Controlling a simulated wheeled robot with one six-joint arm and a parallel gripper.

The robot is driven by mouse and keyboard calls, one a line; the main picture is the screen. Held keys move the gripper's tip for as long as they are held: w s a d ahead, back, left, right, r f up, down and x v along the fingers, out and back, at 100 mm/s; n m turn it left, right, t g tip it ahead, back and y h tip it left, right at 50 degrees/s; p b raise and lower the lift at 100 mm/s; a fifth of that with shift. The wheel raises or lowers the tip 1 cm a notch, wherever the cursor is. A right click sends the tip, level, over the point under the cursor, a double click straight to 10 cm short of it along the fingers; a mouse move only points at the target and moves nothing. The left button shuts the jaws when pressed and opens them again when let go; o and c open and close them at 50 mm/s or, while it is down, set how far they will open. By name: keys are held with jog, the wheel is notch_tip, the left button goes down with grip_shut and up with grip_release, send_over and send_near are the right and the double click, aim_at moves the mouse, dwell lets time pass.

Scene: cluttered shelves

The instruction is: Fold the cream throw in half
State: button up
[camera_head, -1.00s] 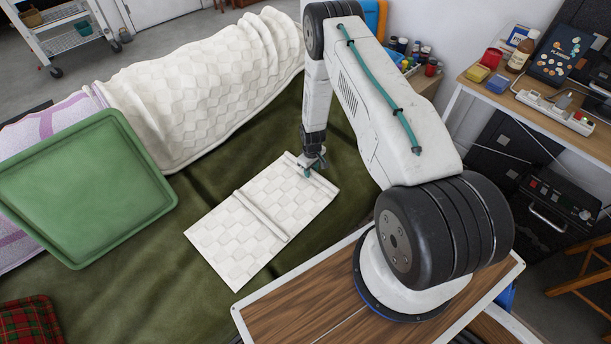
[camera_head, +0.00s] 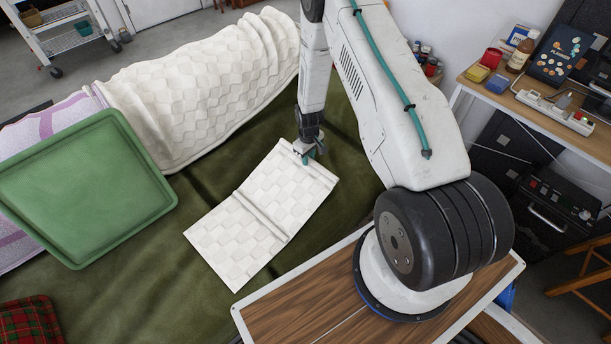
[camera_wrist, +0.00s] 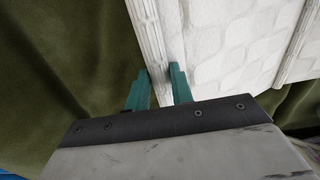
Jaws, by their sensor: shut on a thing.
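The cream throw (camera_head: 235,234) is a small checkered cloth lying on the dark green cover, with a raised ridge across its middle. It also shows in the wrist view (camera_wrist: 225,40). My gripper (camera_head: 307,157) is at the throw's far right end, shut on its edge. In the wrist view the teal fingers (camera_wrist: 160,88) stand on either side of the edge strip. That end looks lifted a little, and the near left part lies flat.
A green tray (camera_head: 85,190) lies at the left. A large cream quilted bolster (camera_head: 205,95) runs behind the throw. A red tartan cloth (camera_head: 30,322) is at the lower left. A wooden-topped surface (camera_head: 290,310) is at the front. The green cover (camera_head: 150,290) is bare around the throw.

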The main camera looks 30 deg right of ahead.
jog(key=shift+a+r, duration=0.1)
jog(key=shift+r, duration=0.25)
jog(key=s+a+r, duration=0.1)
jog(key=a+r, duration=0.4)
jog(key=r, duration=0.3)
jog(key=shift+s+a+r, duration=0.15)
jog(key=shift+s+r, duration=0.15)
jog(key=s+a+r, duration=0.2)
jog(key=a+r, duration=0.4)
jog(key=a, duration=0.2)
jog(key=shift+a, duration=0.1)
